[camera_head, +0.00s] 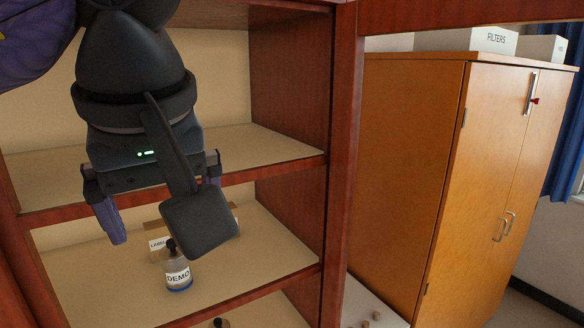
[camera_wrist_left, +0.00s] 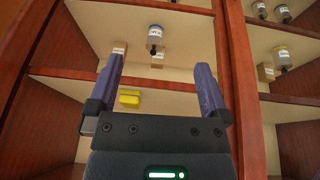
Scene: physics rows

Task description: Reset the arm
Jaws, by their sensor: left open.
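My left gripper (camera_head: 163,222) hangs in front of the open shelf unit, with its arm coming in from the upper left. Its two fingers are spread and nothing shows between them. The wrist camera housing hides part of the right-hand finger. In the left wrist view the gripper (camera_wrist_left: 158,68) also shows two purple fingers wide apart and empty. A bottle labelled DEMO (camera_head: 177,275) with a dark cap stands on the shelf below and behind the gripper. My right gripper is in neither view.
A wooden shelf unit (camera_head: 343,150) surrounds the gripper's background. A cardboard box (camera_head: 157,245) sits behind the bottle. A wooden cabinet (camera_head: 410,170) stands right, with a FILTERS box (camera_head: 470,39) on top. The left wrist view shows a yellow object (camera_wrist_left: 129,98) and several bottles on shelves.

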